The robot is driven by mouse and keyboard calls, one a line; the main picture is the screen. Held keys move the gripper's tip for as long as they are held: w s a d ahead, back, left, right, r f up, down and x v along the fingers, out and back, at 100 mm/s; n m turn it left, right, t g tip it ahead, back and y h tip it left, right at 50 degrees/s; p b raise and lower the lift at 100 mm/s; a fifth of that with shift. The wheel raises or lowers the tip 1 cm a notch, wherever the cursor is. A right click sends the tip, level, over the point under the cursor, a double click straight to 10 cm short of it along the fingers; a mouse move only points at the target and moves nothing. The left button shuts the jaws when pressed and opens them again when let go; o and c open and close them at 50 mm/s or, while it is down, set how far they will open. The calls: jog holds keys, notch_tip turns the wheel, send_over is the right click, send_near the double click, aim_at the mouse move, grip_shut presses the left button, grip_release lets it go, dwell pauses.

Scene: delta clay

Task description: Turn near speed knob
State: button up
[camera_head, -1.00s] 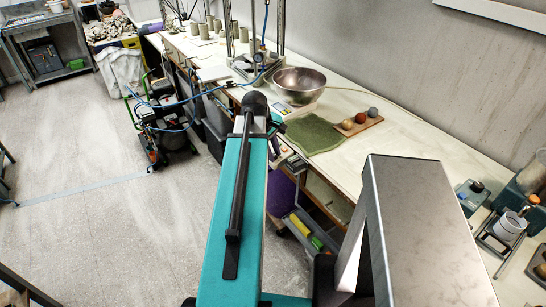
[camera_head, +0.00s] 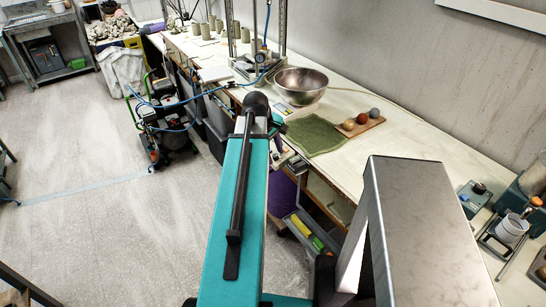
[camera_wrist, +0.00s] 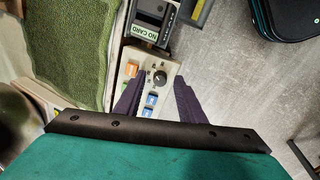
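A black round knob (camera_wrist: 159,78) with a pale pointer mark sits on a light control panel (camera_wrist: 137,54) in the wrist view. An orange button (camera_wrist: 131,69) is left of the knob, and blue buttons (camera_wrist: 152,99) are below it. My gripper (camera_wrist: 160,87) is open, its two dark purple fingers pointing at the panel. The fingertips show on either side of the knob, with a gap on each side; whether they reach its height I cannot tell. In the head view my arm hides most of the gripper and panel.
A black box labelled "NO CARD" (camera_wrist: 147,30) stands just beyond the panel. A green cloth (camera_wrist: 72,40) lies to the left; in the head view it shows on the bench near a metal bowl (camera_head: 300,84) and a wooden board with balls (camera_head: 361,126). Open floor (camera_wrist: 236,70) is to the right.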

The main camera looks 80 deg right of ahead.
jog(key=b+v, duration=0.2)
jog(key=v, duration=1.1)
jog(key=shift+r, duration=0.4)
dwell(0.5)
